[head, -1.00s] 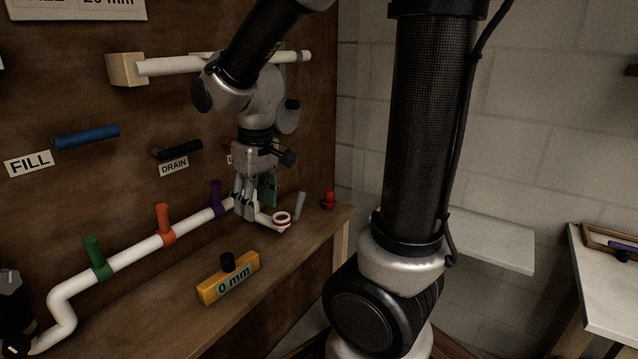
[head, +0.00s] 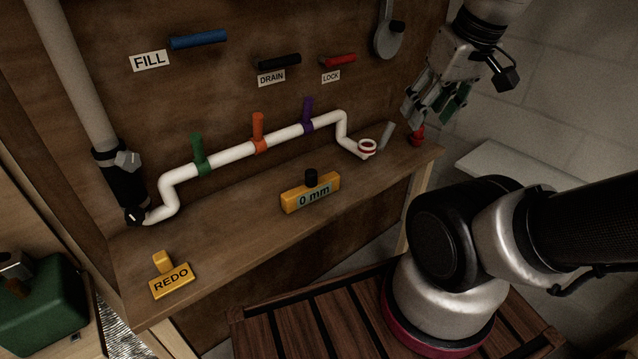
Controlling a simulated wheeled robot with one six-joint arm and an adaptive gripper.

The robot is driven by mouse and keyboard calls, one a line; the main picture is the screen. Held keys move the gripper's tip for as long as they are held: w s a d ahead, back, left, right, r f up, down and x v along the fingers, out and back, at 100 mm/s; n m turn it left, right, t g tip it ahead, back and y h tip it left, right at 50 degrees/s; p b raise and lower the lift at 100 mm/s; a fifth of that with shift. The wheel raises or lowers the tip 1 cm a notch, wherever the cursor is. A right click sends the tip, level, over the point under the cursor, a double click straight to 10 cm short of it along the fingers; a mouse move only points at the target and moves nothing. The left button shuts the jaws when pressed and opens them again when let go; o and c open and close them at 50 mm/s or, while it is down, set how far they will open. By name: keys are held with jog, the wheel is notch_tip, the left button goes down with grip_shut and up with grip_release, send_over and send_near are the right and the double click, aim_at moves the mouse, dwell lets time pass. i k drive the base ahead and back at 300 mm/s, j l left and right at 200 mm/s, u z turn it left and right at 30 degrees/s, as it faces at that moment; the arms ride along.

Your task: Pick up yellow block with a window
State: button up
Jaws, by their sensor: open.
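The yellow block with a window (head: 297,203) sits on the wooden bench, right of its middle and near the front edge. Its window reads "0 mm" and a black knob (head: 311,177) stands on its top. My gripper (head: 432,112) is open, with its fingers pointing down, at the upper right above the bench's right end. It is empty, well apart from the yellow block and close to a small red object (head: 417,136).
A white pipe with green, orange and purple handles (head: 258,133) runs behind the block. A yellow REDO block (head: 171,281) is at the front left. A grey stick (head: 386,135) stands near the pipe's right end. Bare bench (head: 235,216) lies left of the block.

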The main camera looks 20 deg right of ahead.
aim_at(314, 189)
jog(key=j+z, duration=0.35)
jog(key=k+j+z, duration=0.2)
jog(key=j+z, duration=0.2)
jog(key=k+j+z, duration=0.15)
jog(key=z, duration=0.2)
jog(key=j, duration=0.1)
